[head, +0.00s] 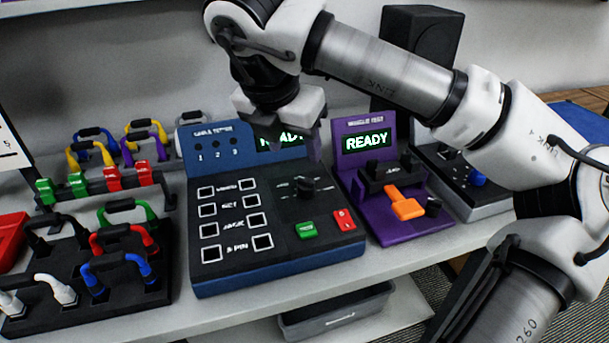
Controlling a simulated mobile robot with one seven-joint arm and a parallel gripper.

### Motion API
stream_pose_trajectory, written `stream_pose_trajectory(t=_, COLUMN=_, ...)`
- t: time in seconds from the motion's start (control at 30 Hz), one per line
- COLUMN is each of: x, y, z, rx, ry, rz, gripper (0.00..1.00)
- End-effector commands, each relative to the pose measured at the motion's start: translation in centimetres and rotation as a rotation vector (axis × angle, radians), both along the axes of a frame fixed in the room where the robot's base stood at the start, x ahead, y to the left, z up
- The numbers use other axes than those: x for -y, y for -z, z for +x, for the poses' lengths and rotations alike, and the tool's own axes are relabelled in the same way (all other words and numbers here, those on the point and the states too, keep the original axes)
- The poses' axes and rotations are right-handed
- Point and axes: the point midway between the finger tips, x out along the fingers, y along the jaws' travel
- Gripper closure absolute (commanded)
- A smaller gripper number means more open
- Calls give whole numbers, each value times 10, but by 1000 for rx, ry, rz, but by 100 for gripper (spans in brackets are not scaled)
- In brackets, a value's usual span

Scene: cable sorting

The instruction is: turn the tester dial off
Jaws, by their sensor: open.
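The blue cable tester (222,263) stands on the bench in the middle of the head view. Its black dial (308,189) sits on the right part of its panel, above a green button (306,230) and a red switch (344,220). The dial's exact setting is too small to read. The tester's screen (270,142) shows green text, partly covered by my gripper. My gripper (292,143) is open and points down above and behind the dial, apart from it. Its fingertips are partly blurred against the screen.
A purple tester (390,228) with a READY screen and an orange lever (405,203) stands close on the right. A grey device with a blue knob (477,179) is beyond it. Racks of coloured cables (120,240) fill the left. A grey bin (335,318) sits below the bench.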

Motion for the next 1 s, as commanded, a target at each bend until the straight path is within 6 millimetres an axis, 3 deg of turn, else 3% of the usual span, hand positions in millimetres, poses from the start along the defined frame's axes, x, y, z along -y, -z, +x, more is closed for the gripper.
stream_pose_trajectory(t=0.3, x=11, y=63, z=23, rx=-5, ry=-3, rz=4, gripper=47)
stream_pose_trajectory(t=0.5, x=16, y=91, z=33, rx=-3, ry=-3, rz=3, gripper=47)
stream_pose_trajectory(t=0.97, x=18, y=103, z=38, rx=-1, ry=-4, rz=2, gripper=47)
stream_pose_trajectory(t=1.0, x=18, y=103, z=38, rx=-1, ry=-4, rz=2, gripper=52)
